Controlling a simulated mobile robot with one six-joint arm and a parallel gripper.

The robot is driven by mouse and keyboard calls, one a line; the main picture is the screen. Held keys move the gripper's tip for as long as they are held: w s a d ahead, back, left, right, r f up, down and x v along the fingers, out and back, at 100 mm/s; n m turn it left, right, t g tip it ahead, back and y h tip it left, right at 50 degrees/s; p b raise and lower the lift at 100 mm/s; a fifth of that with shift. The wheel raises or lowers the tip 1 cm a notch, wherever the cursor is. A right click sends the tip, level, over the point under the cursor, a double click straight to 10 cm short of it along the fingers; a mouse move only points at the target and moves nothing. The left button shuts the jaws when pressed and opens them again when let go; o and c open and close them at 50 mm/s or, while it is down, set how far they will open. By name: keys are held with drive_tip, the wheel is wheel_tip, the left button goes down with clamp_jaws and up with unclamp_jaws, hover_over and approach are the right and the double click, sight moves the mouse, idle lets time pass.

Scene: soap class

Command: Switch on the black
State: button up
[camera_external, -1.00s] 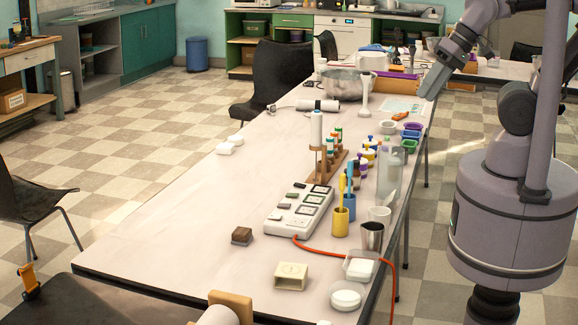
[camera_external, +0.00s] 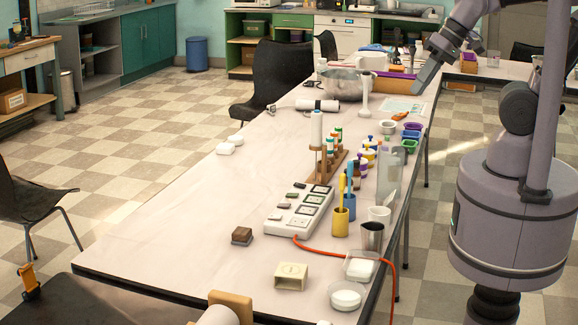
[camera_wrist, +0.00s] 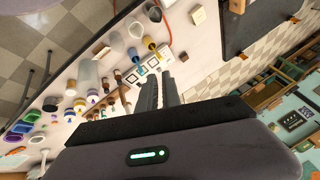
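A white power strip (camera_external: 298,214) lies on the table with an orange-red cord at its near end. Framed sockets run along it, with small switches beside them on the left. The farthest switch (camera_external: 300,184) looks black; the others look grey or dark, and their shades are hard to tell. In the wrist view the strip (camera_wrist: 153,62) lies beyond my fingertips, partly visible. My gripper (camera_external: 425,82) is high above the far right of the table, well away from the strip. Its two fingers (camera_wrist: 160,75) show a narrow gap with nothing between them.
Yellow and blue cups (camera_external: 341,220) with brushes stand right of the strip. A wooden rack (camera_external: 326,165) with a tall white cylinder is behind it. A soap box (camera_external: 291,276), a brown block (camera_external: 242,236) and white dishes (camera_external: 347,296) are nearer.

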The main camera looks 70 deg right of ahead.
drive_tip(key=shift+n+g+h, duration=0.3)
drive_tip(key=shift+n+g, duration=0.1)
drive_tip(key=shift+n, duration=0.1)
drive_tip(key=w+d, duration=0.1)
drive_tip(key=w, duration=0.2)
drive_tip(key=w+d, duration=0.1)
drive_tip(key=w, duration=0.3)
drive_tip(key=w+d, duration=0.1)
drive_tip(key=w, duration=0.3)
drive_tip(key=shift+d+f, duration=0.15)
drive_tip(key=shift+f, duration=0.05)
clamp_jaws()
drive_tip(key=n+g+h, duration=0.1)
drive_tip(key=n, duration=0.2)
hover_over(299, 184)
drive_tip(key=s, duration=0.4)
wheel_tip(299, 184, down, 20)
drive_tip(key=shift+w+f+p, duration=0.15)
drive_tip(key=shift+f+p, duration=0.1)
drive_tip(key=shift+p, duration=0.2)
drive_tip(key=shift+f, duration=0.1)
